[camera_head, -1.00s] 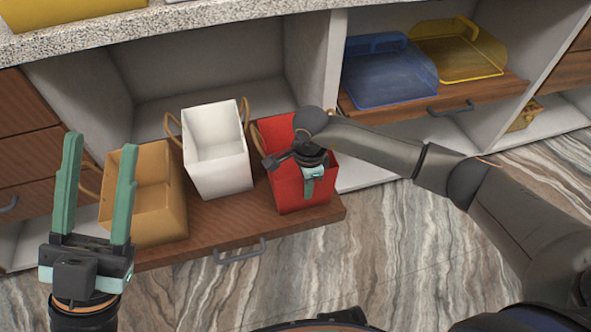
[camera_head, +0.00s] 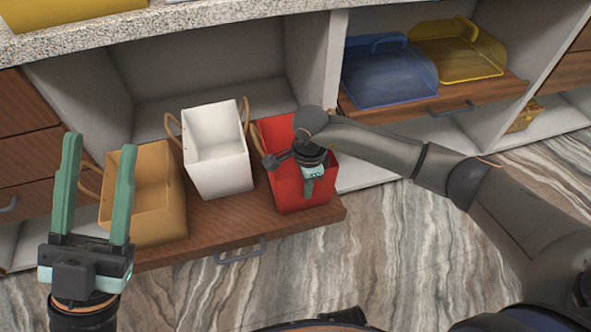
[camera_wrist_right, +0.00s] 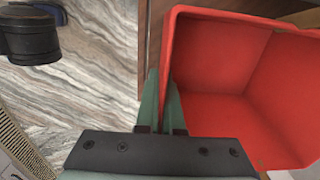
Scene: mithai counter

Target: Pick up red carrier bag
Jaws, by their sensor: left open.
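The red carrier bag (camera_head: 294,192) stands upright and open-topped at the right end of a pulled-out wooden shelf. It also shows in the right wrist view (camera_wrist_right: 216,60), where I look down into its empty inside. My right gripper (camera_wrist_right: 163,100) is at the bag's near wall, with one finger outside and one inside. The fingers are close together with the wall between them. In the head view my right gripper (camera_head: 308,186) and forearm hide part of the bag's rim and inside. My left gripper (camera_head: 97,190) is open and empty, at the lower left, in front of the tan bag.
A white bag (camera_head: 217,165) stands just left of the red one, and a tan bag (camera_head: 160,212) further left on the same shelf (camera_head: 235,213). A cabinet divider (camera_head: 335,80) rises behind the red bag. Blue (camera_head: 385,80) and yellow (camera_head: 458,60) trays lie right. The floor in front is clear.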

